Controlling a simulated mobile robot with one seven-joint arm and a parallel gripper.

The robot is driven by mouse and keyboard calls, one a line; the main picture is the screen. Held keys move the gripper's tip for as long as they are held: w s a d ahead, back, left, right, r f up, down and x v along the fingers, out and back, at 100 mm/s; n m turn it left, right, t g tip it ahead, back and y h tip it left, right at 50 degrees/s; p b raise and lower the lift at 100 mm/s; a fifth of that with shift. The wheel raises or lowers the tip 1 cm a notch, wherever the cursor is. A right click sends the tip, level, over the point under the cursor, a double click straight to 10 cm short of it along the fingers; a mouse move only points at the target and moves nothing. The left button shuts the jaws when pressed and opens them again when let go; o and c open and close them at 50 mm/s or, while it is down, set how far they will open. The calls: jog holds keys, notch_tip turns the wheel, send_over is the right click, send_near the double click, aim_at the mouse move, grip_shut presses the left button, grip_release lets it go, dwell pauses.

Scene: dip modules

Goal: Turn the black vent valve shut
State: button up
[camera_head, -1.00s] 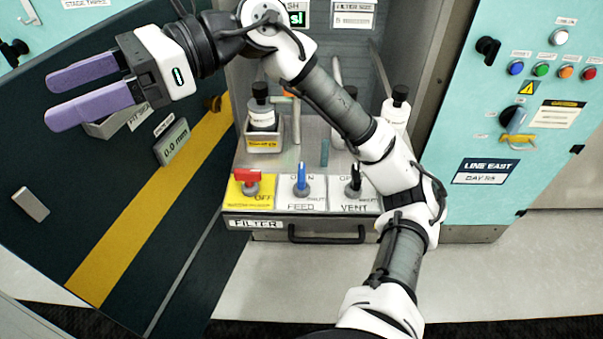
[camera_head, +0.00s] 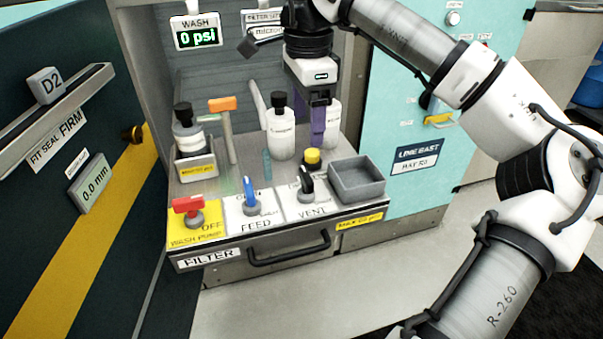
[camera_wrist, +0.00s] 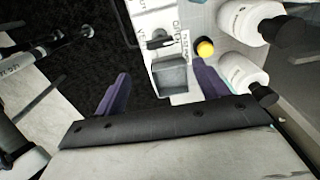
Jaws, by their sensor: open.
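The black vent valve (camera_head: 306,186) stands on a white plate marked VENT at the front of the filter bench. In the head view its handle points up toward the back of the plate. Its plate lettering is partly hidden. The valve also shows in the wrist view (camera_wrist: 158,40), beyond the fingertips. My gripper (camera_head: 319,142) points down behind and above the valve, near the white bottles, apart from the valve. In the wrist view the purple fingers of my gripper (camera_wrist: 162,70) are wide apart with nothing held between them.
A grey open tray (camera_head: 378,189) sits right of the valve, and a yellow button (camera_head: 312,156) behind it. The blue feed valve (camera_head: 250,196) and red pump valve (camera_head: 187,206) stand to its left. White bottles (camera_head: 280,136) and an orange-headed hammer (camera_head: 222,104) stand behind.

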aim_at(306, 175)
notch_tip(306, 175, down, 12)
jog(key=shift+r+b, duration=0.1)
jog(key=shift+b, duration=0.85)
jog(key=c, duration=1)
